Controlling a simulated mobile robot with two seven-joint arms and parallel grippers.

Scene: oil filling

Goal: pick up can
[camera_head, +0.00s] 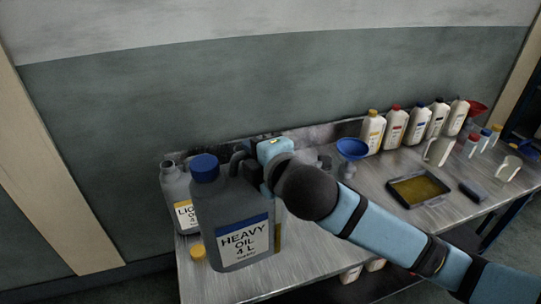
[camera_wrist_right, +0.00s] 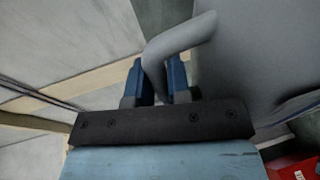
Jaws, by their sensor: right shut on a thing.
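The can is a grey canister (camera_head: 236,213) with a blue cap and a blue and white "HEAVY OIL 4 L" label. It is in the head view, left of centre, upright in front of the table's left part. My right gripper (camera_head: 242,163) comes in from the right and is shut on its handle at the upper right. In the right wrist view the handle (camera_wrist_right: 178,42) passes between the two blue fingers of my right gripper (camera_wrist_right: 163,75), and the can's grey body (camera_wrist_right: 255,60) fills the right side. My left gripper is not in view.
Another grey canister (camera_head: 174,187) with an open neck stands behind left, beside a loose yellow cap (camera_head: 198,252). A blue funnel (camera_head: 352,149), several white bottles (camera_head: 395,128) and a tray of yellowish liquid (camera_head: 419,188) are to the right on the table (camera_head: 370,177). A wall stands behind.

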